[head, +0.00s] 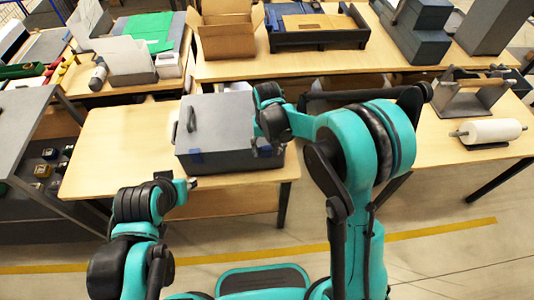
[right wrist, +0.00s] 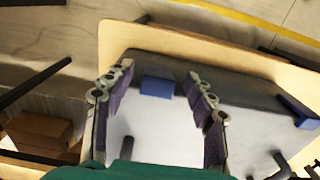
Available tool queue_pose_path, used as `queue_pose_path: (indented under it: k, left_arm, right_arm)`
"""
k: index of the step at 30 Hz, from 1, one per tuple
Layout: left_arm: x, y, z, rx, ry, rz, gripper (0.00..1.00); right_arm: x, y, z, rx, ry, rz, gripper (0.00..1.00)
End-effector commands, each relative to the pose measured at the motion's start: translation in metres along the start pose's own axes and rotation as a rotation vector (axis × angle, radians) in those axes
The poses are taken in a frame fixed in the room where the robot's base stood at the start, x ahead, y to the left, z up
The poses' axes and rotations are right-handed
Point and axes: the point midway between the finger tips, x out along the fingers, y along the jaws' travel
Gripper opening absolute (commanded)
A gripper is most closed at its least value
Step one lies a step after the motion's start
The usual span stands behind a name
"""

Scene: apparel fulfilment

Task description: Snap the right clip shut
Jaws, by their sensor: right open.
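A grey case (head: 228,124) with a dark handle (head: 190,119) on its lid stands on the wooden table. Its left blue clip (head: 196,157) shows on the front in the head view. The right blue clip (right wrist: 157,87) shows in the right wrist view, between my right fingertips but apart from them. The left clip (right wrist: 298,112) lies at the right of that view. My right gripper (right wrist: 158,72) is open and empty over the case's right side. My left gripper (head: 190,184) hangs before the table's front edge, left of the case; its fingers are too small to read.
Bare tabletop (head: 115,150) lies left of the case. An open cardboard box (head: 228,35) and a dark tray (head: 318,28) stand on the table behind. A white roll (head: 490,131) lies on the right table. A grey shelf (head: 25,120) stands at the left.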

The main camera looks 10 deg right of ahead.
Motion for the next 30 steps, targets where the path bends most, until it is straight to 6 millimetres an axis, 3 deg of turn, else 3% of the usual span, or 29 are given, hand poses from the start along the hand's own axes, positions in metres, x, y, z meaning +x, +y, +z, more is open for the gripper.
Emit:
queue_pose_path:
  k: [6, 14, 15, 21, 30]
  left_arm:
    - [0.006, 0.000, 0.005, 0.000, 0.000, 0.000, 0.34]
    - [0.006, 0.000, 0.004, 0.000, 0.000, 0.000, 0.34]
    - [0.006, 0.000, 0.004, 0.000, 0.000, 0.000, 0.34]
    - [0.006, 0.000, 0.004, 0.000, 0.000, 0.000, 0.34]
    - [0.006, 0.000, 0.004, 0.000, 0.000, 0.000, 0.34]
  right_arm:
    - [0.022, 0.000, 0.000, 0.000, 0.000, 0.000, 0.55]
    - [0.023, 0.000, 0.000, 0.000, -0.001, 0.000, 0.55]
    - [0.023, 0.000, 0.000, -0.001, -0.001, 0.000, 0.53]
    - [0.023, 0.000, 0.000, -0.001, -0.001, 0.000, 0.05]
    - [0.023, 0.000, -0.006, 0.001, -0.094, 0.000, 0.05]
